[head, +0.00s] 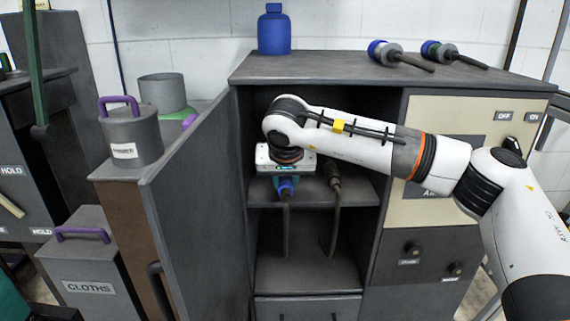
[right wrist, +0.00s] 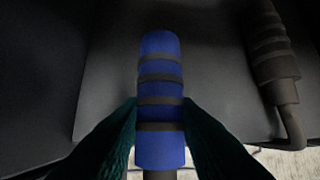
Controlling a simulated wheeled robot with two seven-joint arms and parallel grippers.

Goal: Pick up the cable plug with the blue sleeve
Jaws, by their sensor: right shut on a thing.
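The cable plug with the blue sleeve (head: 287,190) is at the shelf inside the open cabinet, its dark cable hanging down in front. In the right wrist view the blue plug (right wrist: 158,60) has dark bands around it and points away from me. My right gripper (right wrist: 160,108) is shut on it, with one teal finger on each side. In the head view my right gripper (head: 286,181) is partly hidden under its own wrist. A second plug with a dark grey-brown sleeve (head: 333,180) is to the right and also shows in the right wrist view (right wrist: 272,45). My left gripper is not visible.
The open cabinet door (head: 200,200) stands to the left of the shelf (head: 350,192). Drawers and panels (head: 440,250) lie to the right.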

